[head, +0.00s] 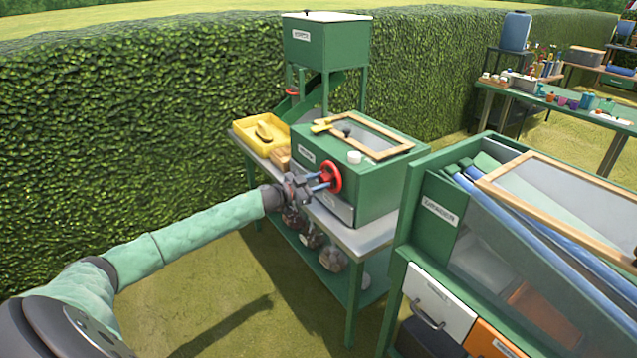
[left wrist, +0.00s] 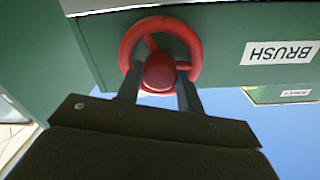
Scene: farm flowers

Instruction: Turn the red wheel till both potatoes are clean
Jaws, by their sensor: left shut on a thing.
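A red wheel (head: 330,177) sits on the front of a green box-shaped washing machine (head: 375,187) on a metal-topped table. It also shows in the left wrist view (left wrist: 128,48), next to a label reading "BRUSH". My left gripper (head: 325,182) reaches the wheel from the left; in the left wrist view its two fingers (left wrist: 160,85) are shut on the wheel's red centre knob. The potatoes are not visible; the machine's wood-framed lid (head: 371,136) lies over its top and hides the inside. My right gripper is not in view.
A yellow tray (head: 246,139) stands left of the machine, and a green hopper (head: 326,45) rises behind it. A green cabinet labelled "GRADER" (head: 425,220) stands close on the right. Dark round items (head: 333,259) are on the lower shelf. Grass lies open in front.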

